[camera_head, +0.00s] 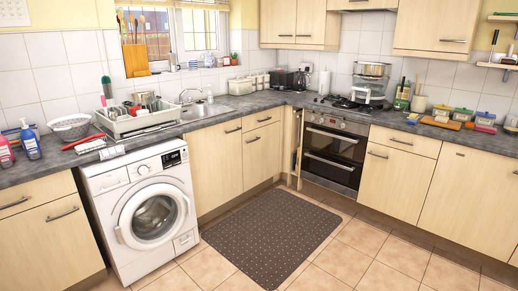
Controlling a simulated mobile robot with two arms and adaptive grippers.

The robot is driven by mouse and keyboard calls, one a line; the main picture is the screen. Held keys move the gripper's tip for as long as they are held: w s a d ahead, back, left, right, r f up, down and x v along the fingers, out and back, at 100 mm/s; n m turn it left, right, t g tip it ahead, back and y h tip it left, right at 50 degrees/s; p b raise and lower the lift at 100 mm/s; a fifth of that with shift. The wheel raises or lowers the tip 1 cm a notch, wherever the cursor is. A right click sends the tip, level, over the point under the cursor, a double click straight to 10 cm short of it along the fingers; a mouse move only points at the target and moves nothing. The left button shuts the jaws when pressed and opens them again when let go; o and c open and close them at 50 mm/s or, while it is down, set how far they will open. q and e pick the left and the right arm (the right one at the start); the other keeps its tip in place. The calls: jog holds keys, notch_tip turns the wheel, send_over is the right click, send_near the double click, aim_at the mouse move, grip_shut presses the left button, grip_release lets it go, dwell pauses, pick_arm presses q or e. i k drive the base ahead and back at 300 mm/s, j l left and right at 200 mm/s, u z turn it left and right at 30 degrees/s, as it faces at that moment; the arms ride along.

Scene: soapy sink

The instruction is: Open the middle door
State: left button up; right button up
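Several pale wood cabinet doors line the counter. Under the sink are two doors side by side, the left one (215,168) and the right one (261,157), both shut. In the corner left of the oven, a narrow door (297,150) stands edge-on and looks ajar, with a dark gap beside it. Right of the oven, a door (393,183) under a drawer is shut, and a wider door (470,202) beside it is shut. I cannot tell which is called the middle door. Neither of my grippers is in view.
A washing machine (146,207) stands front left, its round door shut. An oven (334,150) is built in near the corner. A dark dotted mat (272,237) covers the tiled floor. The floor (375,245) is clear. A dish rack (137,121) stands on the counter.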

aim_at(261, 146)
jog(key=i+u, duration=0.3)
jog(key=i, duration=2.6)
